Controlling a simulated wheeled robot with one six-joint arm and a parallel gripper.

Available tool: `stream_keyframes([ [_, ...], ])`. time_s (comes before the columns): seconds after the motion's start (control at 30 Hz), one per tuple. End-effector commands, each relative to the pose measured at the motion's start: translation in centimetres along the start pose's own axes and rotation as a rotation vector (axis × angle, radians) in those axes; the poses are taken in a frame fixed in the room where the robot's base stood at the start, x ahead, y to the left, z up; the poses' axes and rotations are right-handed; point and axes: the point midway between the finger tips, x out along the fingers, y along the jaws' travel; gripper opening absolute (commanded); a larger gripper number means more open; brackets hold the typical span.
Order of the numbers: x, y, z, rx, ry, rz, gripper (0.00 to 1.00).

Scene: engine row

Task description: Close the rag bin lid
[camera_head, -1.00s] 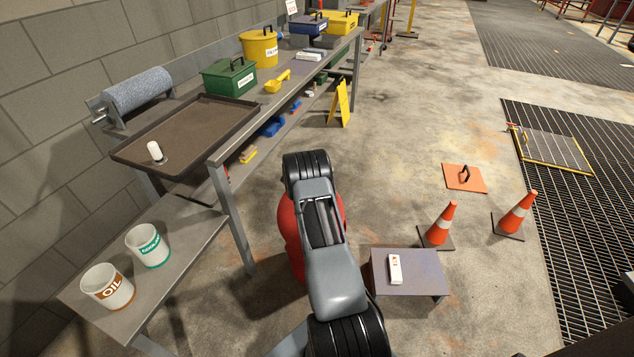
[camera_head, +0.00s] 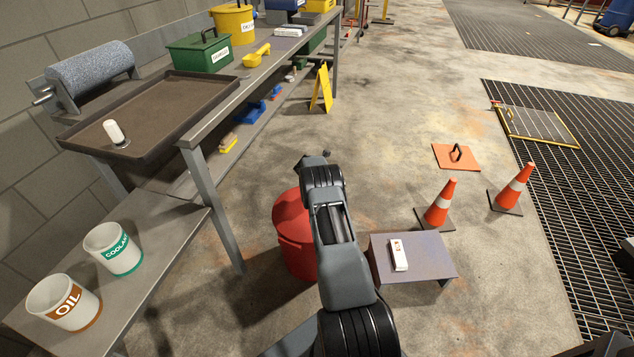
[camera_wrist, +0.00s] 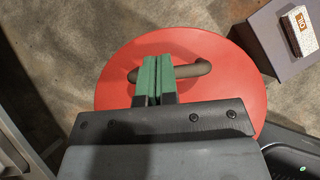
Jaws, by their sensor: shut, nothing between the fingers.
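The red rag bin (camera_head: 297,250) stands on the floor left of my arm in the head view, which hides its right side. Its round lid (camera_head: 290,212) looks down and about level on top; I cannot tell whether its rim is fully seated. In the wrist view the red lid (camera_wrist: 235,95) fills the middle, with a dark bar handle (camera_wrist: 195,70) across it. My gripper (camera_wrist: 155,62) is shut and empty, its green fingers over the lid and covering the handle's middle. I cannot tell whether they touch it. My arm hides the fingers in the head view.
A low grey stand (camera_head: 425,262) with a small white box (camera_head: 398,255) is close right of the bin. A metal workbench (camera_head: 205,200) is to the left.

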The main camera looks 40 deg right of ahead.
Motion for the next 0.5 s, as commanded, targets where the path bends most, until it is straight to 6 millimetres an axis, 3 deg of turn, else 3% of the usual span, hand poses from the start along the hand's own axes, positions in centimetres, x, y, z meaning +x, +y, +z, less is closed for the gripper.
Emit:
stream_keyframes([
  [0.13, 1.17, -0.58, -0.67, 0.002, 0.006, -0.005, 0.00],
  [0.5, 1.71, -1.12, -1.08, 0.005, 0.015, -0.013, 0.00],
])
